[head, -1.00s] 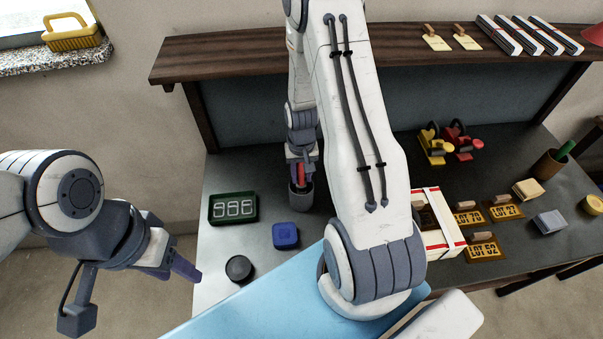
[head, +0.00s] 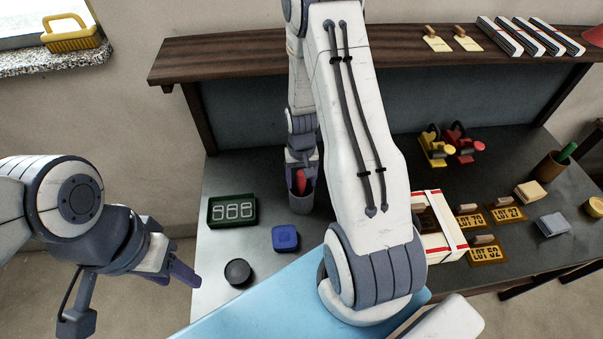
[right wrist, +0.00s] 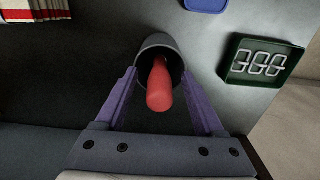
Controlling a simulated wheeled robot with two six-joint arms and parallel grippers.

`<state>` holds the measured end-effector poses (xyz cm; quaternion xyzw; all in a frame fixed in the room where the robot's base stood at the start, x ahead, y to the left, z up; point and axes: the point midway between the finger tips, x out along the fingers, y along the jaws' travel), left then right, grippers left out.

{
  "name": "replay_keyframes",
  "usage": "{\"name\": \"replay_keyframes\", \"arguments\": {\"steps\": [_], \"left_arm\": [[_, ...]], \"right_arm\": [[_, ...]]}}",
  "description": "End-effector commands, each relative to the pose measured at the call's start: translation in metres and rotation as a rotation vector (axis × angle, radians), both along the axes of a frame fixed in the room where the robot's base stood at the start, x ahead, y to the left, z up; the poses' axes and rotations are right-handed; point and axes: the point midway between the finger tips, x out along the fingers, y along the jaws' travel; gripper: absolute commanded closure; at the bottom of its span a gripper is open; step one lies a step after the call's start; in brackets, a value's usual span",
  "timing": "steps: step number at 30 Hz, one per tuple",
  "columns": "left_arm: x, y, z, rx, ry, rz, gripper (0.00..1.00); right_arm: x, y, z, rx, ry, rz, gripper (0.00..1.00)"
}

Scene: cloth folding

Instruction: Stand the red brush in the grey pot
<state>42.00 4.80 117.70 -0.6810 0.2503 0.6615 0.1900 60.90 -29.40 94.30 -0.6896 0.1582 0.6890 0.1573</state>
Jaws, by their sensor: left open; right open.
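The red brush (head: 300,182) stands in the grey pot (head: 301,203), its red handle sticking up out of the mouth. In the right wrist view the brush handle (right wrist: 160,90) leans against the near side of the pot's rim (right wrist: 152,42), with its lower end hidden inside. My right gripper (right wrist: 160,76) is open, with one finger on each side of the handle and pot mouth, apart from the handle. My left gripper (head: 184,272) is open and empty, off the table's left side.
A red-and-white box (head: 447,228) and lot tags (head: 487,252) are to the right. A wooden shelf (head: 240,55) runs behind.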

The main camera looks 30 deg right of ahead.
Motion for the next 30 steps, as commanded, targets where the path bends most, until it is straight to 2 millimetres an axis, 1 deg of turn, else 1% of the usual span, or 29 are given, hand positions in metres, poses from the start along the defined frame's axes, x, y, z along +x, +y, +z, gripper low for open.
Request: {"name": "replay_keyframes", "arguments": {"steps": [5, 12, 15, 18, 22, 30], "left_arm": [[0.0, 0.0, -0.006, 0.0, 0.0, 0.0, 0.5], [0.0, 0.0, -0.013, 0.0, 0.0, -0.001, 0.5], [0.0, 0.0, -0.015, 0.0, 0.0, -0.001, 0.5], [0.0, 0.0, -0.016, 0.0, 0.0, -0.001, 0.5], [0.0, 0.0, -0.017, 0.0, 0.0, -0.001, 0.5], [0.0, 0.0, -0.017, 0.0, 0.0, -0.001, 0.5]], "right_arm": [[0.001, 0.0, 0.021, -0.002, -0.006, 0.0, 0.29], [0.002, 0.0, 0.067, -0.003, -0.008, 0.0, 0.29], [0.001, 0.0, 0.082, -0.002, -0.006, 0.0, 0.29], [0.001, 0.0, 0.094, -0.001, -0.004, 0.0, 0.29], [0.0, 0.0, 0.101, -0.001, -0.002, 0.0, 0.29], [0.0, 0.0, 0.102, 0.0, 0.0, 0.0, 0.29]]}}
